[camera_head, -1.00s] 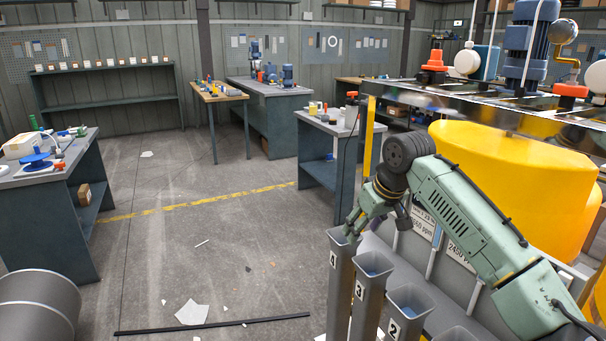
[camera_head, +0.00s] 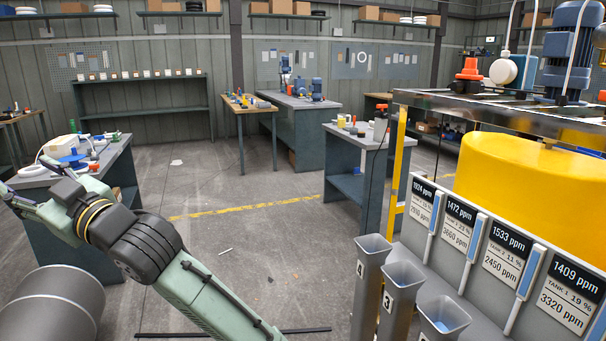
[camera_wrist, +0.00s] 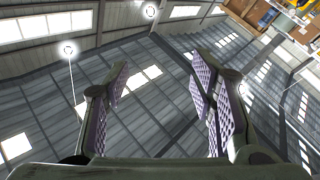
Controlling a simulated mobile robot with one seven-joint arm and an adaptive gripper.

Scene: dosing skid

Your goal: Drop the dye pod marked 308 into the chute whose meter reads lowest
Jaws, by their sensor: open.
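My gripper (camera_wrist: 158,78) is open and empty in the wrist view, with its finger pads apart and walls and roof behind. In the head view my arm reaches to the left edge, away from the chutes. The grey chutes stand at lower right: chute 4 (camera_head: 367,285), chute 3 (camera_head: 398,300) and chute 2 (camera_head: 440,318), which has a blue patch inside. Behind them the meter displays read, left to right, 1924 ppm (camera_head: 424,190), 1472 ppm (camera_head: 461,211), 1533 ppm (camera_head: 511,239) and 1409 ppm (camera_head: 576,272). No pod marked 308 can be made out.
A bench (camera_head: 62,186) with small items stands at left, near a grey drum (camera_head: 55,305). Tables and shelving line the back. The floor (camera_head: 255,235) between is mostly clear.

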